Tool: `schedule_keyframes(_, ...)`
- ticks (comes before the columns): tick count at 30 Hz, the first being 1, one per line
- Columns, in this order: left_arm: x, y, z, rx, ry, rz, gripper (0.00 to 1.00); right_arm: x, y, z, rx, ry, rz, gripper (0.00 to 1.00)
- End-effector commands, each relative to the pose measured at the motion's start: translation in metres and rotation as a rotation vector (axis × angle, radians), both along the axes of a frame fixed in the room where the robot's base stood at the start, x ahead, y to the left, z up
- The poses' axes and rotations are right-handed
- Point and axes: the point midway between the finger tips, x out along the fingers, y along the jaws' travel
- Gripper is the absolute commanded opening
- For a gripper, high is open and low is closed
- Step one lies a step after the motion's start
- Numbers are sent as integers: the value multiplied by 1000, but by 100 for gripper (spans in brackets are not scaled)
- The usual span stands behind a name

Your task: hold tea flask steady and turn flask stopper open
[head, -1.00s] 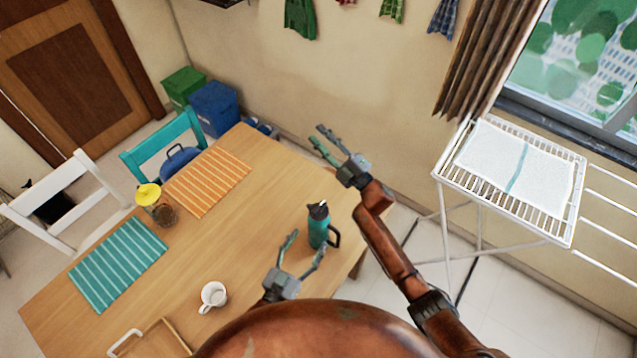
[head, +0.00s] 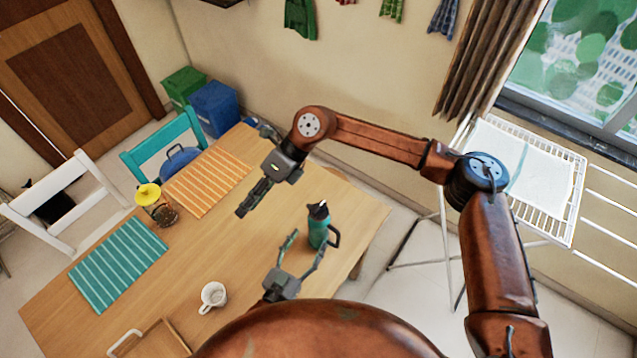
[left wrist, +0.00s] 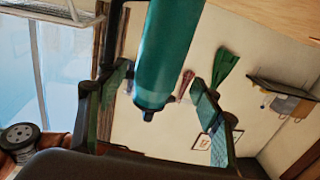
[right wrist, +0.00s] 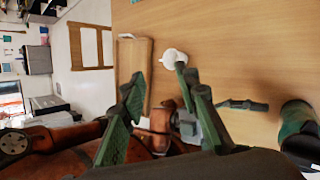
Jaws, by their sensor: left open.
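The teal tea flask (head: 318,232) stands upright near the right end of the table, with a dark handle on its right side. Its dark flask stopper (head: 318,209) is on top. My left gripper (head: 304,248) is open beside the flask's near left side. In the left wrist view, the flask body (left wrist: 167,55) shows between the spread fingers, with visible gaps on both sides. My right gripper (head: 251,170) is open and empty above the table, left of and beyond the flask. In the right wrist view, the flask (right wrist: 296,115) shows at the right edge.
A white mug (head: 213,295) stands left of my left gripper. A wooden tray (head: 160,340) lies at the near edge. Orange (head: 207,182) and teal (head: 118,262) placemats and a yellow-topped jar (head: 158,205) are further left. The table between the mug and orange mat is clear.

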Motion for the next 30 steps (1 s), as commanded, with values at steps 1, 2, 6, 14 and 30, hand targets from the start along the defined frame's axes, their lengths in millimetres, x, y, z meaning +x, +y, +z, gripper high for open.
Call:
schedule_keyframes(1,0,0,0,0,0,0,60,5,-17,-5,-90,-62,19,29)
schedule_keyframes(2,0,0,0,0,0,0,60,8,-29,-9,-148,-93,28,29)
schedule_keyframes(6,0,0,0,0,0,0,60,27,-85,-17,-385,-221,43,29)
schedule_keyframes(14,0,0,0,0,0,1,60,57,-158,-6,-647,-351,18,29)
schedule_keyframes(30,52,-26,1,-1,-2,1,60,61,-169,-3,-684,-367,11,29)
